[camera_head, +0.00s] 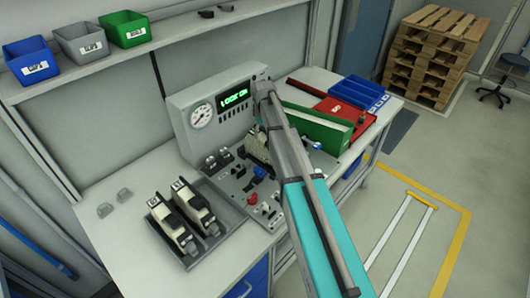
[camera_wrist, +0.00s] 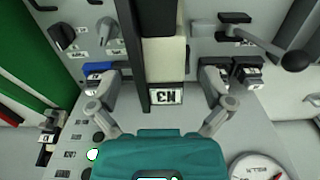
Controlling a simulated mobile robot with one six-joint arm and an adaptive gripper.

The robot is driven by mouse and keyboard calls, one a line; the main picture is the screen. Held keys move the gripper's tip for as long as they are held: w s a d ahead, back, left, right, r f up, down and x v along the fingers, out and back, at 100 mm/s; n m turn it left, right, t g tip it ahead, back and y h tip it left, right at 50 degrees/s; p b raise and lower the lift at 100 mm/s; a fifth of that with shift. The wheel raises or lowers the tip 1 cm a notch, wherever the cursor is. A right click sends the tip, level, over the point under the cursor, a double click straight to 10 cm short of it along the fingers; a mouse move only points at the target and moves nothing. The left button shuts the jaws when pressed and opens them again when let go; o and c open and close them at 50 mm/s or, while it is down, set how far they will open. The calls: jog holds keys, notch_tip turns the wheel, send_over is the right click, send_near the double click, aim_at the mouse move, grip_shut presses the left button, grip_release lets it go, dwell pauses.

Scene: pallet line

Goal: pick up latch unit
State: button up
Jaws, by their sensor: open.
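A cream and black unit with a white label (camera_wrist: 165,97) stands at the test panel in the wrist view; I take it for a latch unit, though its label does not spell that. My gripper (camera_wrist: 160,85) is open, one finger on each side of this unit, with visible gaps. The same unit appears partly behind my arm in the head view (camera_head: 256,147). Two similar cream and black units, a left one (camera_head: 172,222) and a right one (camera_head: 195,205), lie in a dark tray at the front left. My fingertips are hidden in the head view.
The grey test panel (camera_head: 232,186) carries knobs and clamps, with a gauge (camera_head: 201,116) and a lit display behind. A lever with a black knob (camera_wrist: 295,60) stands right in the wrist view. A green bin (camera_head: 315,128), red tray and blue bin (camera_head: 358,92) stand right.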

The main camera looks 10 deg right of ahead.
aim_at(265, 137)
jog(key=shift+f, duration=0.1)
jog(key=f+b, duration=0.3)
jog(key=shift+s+d+f+b, duration=0.2)
jog(key=shift+s+d+b, duration=0.05)
jog(key=shift+b, duration=0.05)
jog(key=shift+f+b, duration=0.8)
jog(key=shift+b, duration=0.05)
jog(key=shift+c, duration=0.3)
jog(key=c, duration=1.2)
jog(key=shift+w+r, duration=0.1)
jog(key=shift+r, duration=0.1)
